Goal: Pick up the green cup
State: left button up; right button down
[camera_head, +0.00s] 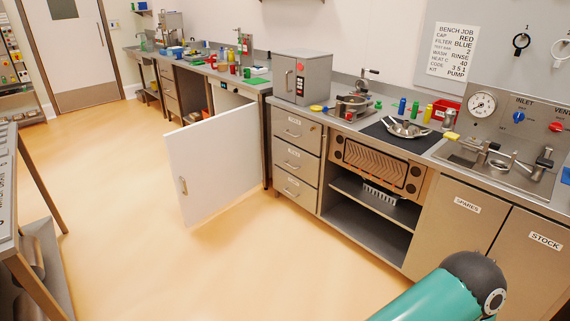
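A small green cup-like object (246,72) stands on the far stretch of the counter, just right of a red cup (233,69). It is too small to make out its handle or opening. Other small green items stand on the nearer counter: a short green piece (378,104) and a green cylinder (414,109) between a blue and a yellow one. Neither of my grippers shows; only a teal and dark arm part of mine enters at the bottom right.
A white cabinet door (225,150) hangs wide open into the floor space below the far counter. A grey box unit (314,80) stands on the counter. A pan (405,128) sits on a dark mat. A bench (8,190) edges the left; the middle floor (130,240) is clear.

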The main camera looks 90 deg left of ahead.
aim_at(247, 71)
jog(key=z, duration=0.4)
jog(key=i, duration=0.2)
jog(key=u, duration=2.25)
jog(key=i, duration=0.3)
jog(key=u, duration=1.9)
jog(key=i, duration=1.7)
jog(key=z, duration=0.45)
